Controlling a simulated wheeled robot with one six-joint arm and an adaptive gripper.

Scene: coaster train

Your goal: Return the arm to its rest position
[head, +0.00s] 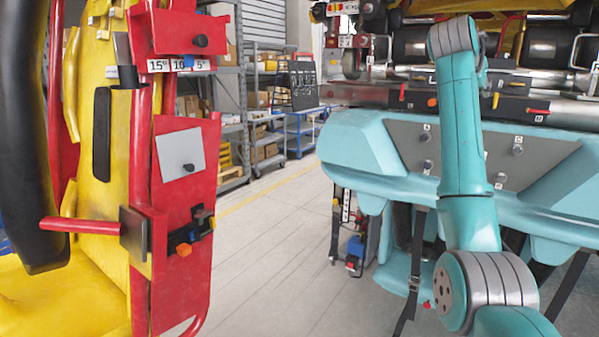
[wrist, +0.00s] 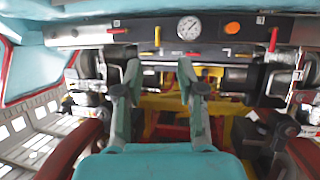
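My teal arm (head: 468,130) rises from the lower right in the head view and bends at an elbow near the top. Its far end is mostly hidden behind the upper link, and I cannot make out the gripper there. In the wrist view my gripper (wrist: 159,78) has its two fingers well apart, with nothing between them. Beyond it is a dark panel with a round gauge (wrist: 189,27), an orange button (wrist: 232,27) and red and yellow levers. The gripper appears clear of these parts.
A teal car front (head: 360,150) with a grey knobbed panel (head: 400,140) stands behind my arm. A yellow and red seat frame (head: 180,200) with a red lever (head: 80,226) fills the left. Open floor (head: 270,250) lies between them. Shelving (head: 225,110) is behind.

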